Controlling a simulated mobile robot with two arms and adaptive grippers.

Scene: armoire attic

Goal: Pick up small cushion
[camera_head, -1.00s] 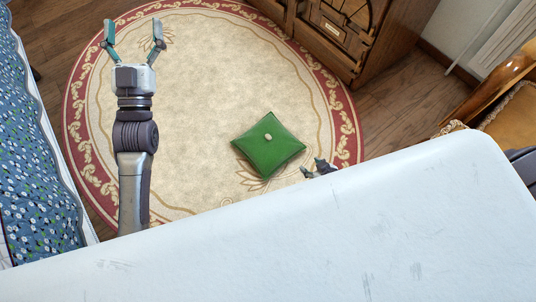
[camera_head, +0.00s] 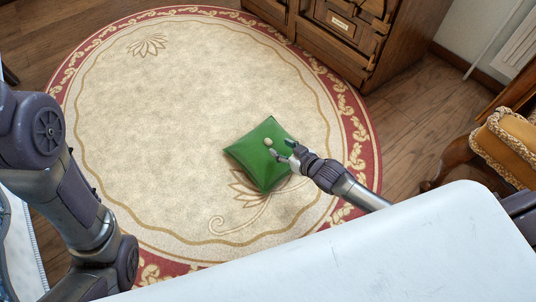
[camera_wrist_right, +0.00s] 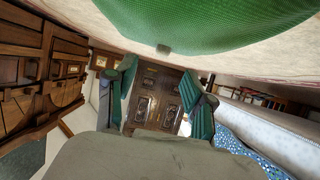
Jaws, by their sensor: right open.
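The small cushion is a green square cushion (camera_head: 258,166) with a pale button, lying on the round rug right of its centre in the head view. My right gripper (camera_head: 281,148) is over the cushion's right part, with its fingertips close to the button; I cannot tell whether they touch it. In the right wrist view the cushion (camera_wrist_right: 215,22) fills the top edge, and the two green-padded fingers (camera_wrist_right: 162,102) stand apart with nothing between them. My left arm shows at the left of the head view, but its gripper is out of frame.
The cream and red rug (camera_head: 150,110) is otherwise clear. A carved wooden cabinet (camera_head: 335,40) stands behind it at upper right. A chair with a golden cushion (camera_head: 505,150) is at the right.

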